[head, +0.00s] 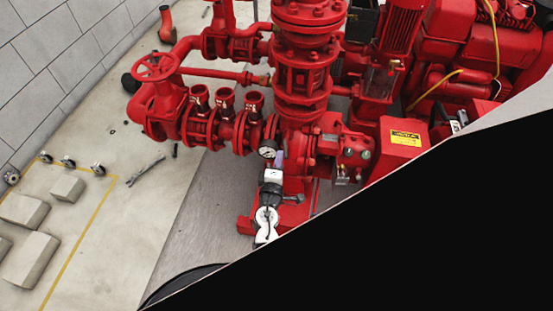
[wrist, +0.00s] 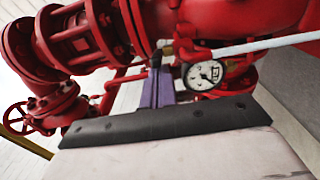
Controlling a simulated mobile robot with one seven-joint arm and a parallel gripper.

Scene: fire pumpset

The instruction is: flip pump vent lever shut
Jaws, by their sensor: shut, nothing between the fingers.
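My gripper (wrist: 156,62) shows in the wrist view with its purple fingers together and nothing between them. In the head view my gripper (head: 279,157) is at the front of the red pump (head: 297,150), just right of a round pressure gauge (head: 267,152). The gauge also shows in the wrist view (wrist: 205,74), right of the fingers. The fingertips are near the red pump pipework. A pale straight bar (wrist: 265,43) runs right from near the fingertips; I cannot tell whether it is the vent lever. I cannot make out the lever or its position in the head view.
Red flanged pipes and a valve handwheel (head: 155,66) stand left of the pump. A red box with a yellow label (head: 404,139) is at right. Grey blocks (head: 29,259) lie on the left floor by a yellow line. A black area hides the lower right.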

